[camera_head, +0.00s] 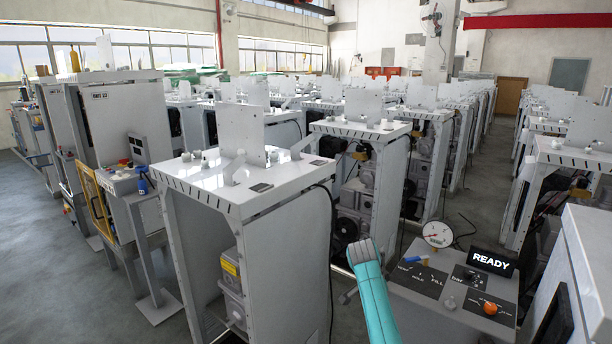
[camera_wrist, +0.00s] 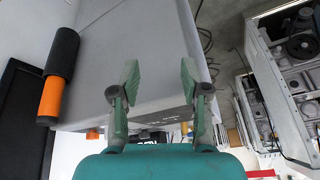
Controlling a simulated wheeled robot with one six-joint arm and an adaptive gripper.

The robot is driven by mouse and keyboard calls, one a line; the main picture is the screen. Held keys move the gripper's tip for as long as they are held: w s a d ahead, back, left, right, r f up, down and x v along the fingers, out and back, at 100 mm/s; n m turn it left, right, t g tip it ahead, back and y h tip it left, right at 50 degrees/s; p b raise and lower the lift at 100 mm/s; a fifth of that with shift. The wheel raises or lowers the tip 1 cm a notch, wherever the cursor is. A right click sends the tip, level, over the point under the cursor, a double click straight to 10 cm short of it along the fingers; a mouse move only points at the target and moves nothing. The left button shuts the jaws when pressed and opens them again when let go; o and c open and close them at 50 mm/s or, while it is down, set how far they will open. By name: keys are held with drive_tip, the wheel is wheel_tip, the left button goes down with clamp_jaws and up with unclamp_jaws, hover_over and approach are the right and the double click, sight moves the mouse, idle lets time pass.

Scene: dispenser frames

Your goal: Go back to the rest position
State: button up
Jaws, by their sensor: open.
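My gripper (camera_wrist: 158,82) shows in the wrist view with its two green fingers spread apart and nothing between them. A pale grey cabinet surface (camera_wrist: 140,45) lies beyond the fingers; I cannot tell how far off it is. A black and orange cylinder (camera_wrist: 58,75) is left of the fingers, apart from them. In the head view, a teal and grey part of my arm rises at the lower middle, just left of a control panel (camera_head: 413,299). The fingers cannot be made out in that view.
The panel carries a READY display (camera_head: 492,262), a round gauge (camera_head: 437,233) and an orange knob (camera_head: 490,307). A tall grey dispenser frame (camera_head: 283,250) stands left of my arm. Rows of similar frames fill the hall. Bare floor (camera_head: 30,230) shows at the far left.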

drive_tip(key=s+f+n+t+y, duration=0.1)
drive_tip(key=s+f+n, duration=0.1)
drive_tip(key=s+f, duration=0.6)
drive_tip(key=s+f+n+t, duration=0.2)
drive_tip(key=s+f, duration=0.3)
drive_tip(key=f, duration=0.8)
drive_tip(key=s+a+f+n+t+y, duration=0.15)
drive_tip(key=s+f, duration=0.25)
drive_tip(key=s, duration=0.6)
drive_tip(key=s+f+n+t, duration=0.2)
drive_tip(key=s+f, duration=0.1)
drive_tip(key=s, duration=0.8)
drive_tip(key=s+a+r+n+t, duration=0.1)
drive_tip(key=s+r, duration=0.2)
drive_tip(key=s, duration=0.4)
drive_tip(key=s+r+n+t+y, duration=0.1)
drive_tip(key=s+r, duration=0.2)
drive_tip(key=s, duration=0.4)
drive_tip(key=s+a+r+n+t, duration=0.1)
drive_tip(key=s+r, duration=0.2)
drive_tip(key=s, duration=0.4)
drive_tip(key=s+r+n+t, duration=0.1)
drive_tip(key=s+r, duration=0.6)
drive_tip(key=r, duration=0.3)
drive_tip(key=s+r+n+t, duration=0.1)
drive_tip(key=s+r, duration=0.6)
drive_tip(key=r, duration=0.4)
